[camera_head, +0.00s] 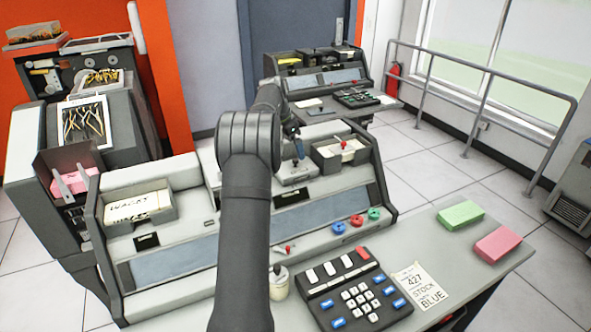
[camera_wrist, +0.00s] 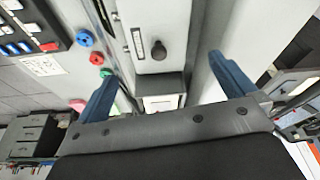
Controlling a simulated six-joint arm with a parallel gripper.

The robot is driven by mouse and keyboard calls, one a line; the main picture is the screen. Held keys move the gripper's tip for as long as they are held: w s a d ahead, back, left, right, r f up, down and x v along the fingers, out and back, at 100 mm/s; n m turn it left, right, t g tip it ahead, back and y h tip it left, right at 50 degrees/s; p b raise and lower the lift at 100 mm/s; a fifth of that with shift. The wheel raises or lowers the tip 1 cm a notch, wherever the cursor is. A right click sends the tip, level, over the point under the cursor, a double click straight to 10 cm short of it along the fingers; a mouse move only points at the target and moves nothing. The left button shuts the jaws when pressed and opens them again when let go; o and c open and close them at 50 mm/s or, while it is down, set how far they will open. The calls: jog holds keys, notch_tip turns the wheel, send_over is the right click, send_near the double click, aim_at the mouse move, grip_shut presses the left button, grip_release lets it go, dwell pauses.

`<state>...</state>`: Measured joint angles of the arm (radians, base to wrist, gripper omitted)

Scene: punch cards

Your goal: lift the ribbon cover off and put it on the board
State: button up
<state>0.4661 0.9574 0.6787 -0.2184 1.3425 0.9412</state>
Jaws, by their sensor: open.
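My gripper shows in the wrist view (camera_wrist: 165,88), its two blue fingers spread wide apart with nothing between them. In the head view my arm hides most of it; one bluish finger shows above the middle of the punch machine (camera_head: 182,244). A pale grey piece with a black knob, which looks like the ribbon cover (camera_wrist: 150,20), lies in front of the fingers in the wrist view. In the head view the pale piece below the finger (camera_head: 294,174) seems to be the same cover, partly hidden by my arm. I cannot tell for sure which surface is the board.
A keypad (camera_head: 352,292) and a paper note (camera_head: 418,286) lie on the grey desk. A green block (camera_head: 460,215) and a pink block (camera_head: 497,244) lie at its right.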

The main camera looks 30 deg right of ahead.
aim_at(295, 160)
jog(key=x, duration=0.9)
jog(key=shift+s+d+f, duration=0.15)
jog(key=shift+d+f, duration=0.15)
jog(key=c, duration=0.7)
jog(key=shift+c, duration=0.2)
